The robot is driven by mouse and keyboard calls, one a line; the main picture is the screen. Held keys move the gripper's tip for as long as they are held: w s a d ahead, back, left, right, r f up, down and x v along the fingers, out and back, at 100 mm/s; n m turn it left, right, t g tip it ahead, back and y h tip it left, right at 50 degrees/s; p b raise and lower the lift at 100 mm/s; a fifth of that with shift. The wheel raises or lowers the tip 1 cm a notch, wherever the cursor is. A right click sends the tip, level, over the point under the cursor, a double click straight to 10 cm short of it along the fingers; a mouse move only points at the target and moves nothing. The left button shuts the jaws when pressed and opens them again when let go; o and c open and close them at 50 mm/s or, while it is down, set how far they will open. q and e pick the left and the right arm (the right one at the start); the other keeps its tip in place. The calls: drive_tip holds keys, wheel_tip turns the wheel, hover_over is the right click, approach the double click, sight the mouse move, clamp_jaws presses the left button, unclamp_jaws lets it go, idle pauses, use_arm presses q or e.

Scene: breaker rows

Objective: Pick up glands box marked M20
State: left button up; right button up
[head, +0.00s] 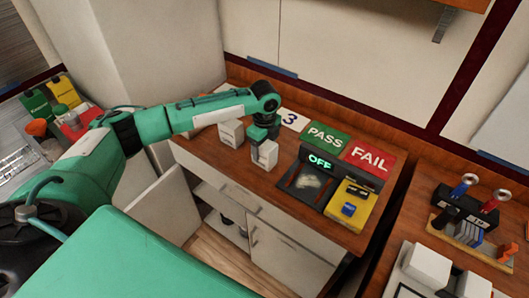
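Two small white boxes are on the wooden worktop in the head view. One box (231,133) stands left of my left gripper. The other box (266,155) is directly under and against the gripper's end. The markings on both boxes are too small to read, so I cannot tell which is M20. My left gripper (262,139) points down at the top of the right-hand box. Its fingertips are small and partly hidden, so I cannot tell whether they are open or shut on it. My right gripper is not in view.
Right of the boxes are a dark tray (299,190), an OFF display (320,162), a green PASS mat (328,138), a red FAIL mat (369,160) and a yellow case (350,204). A white card marked 3 (293,119) lies behind. A cabinet door (168,207) stands open below.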

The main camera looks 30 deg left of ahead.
use_arm(q)
drive_tip(key=c, duration=1)
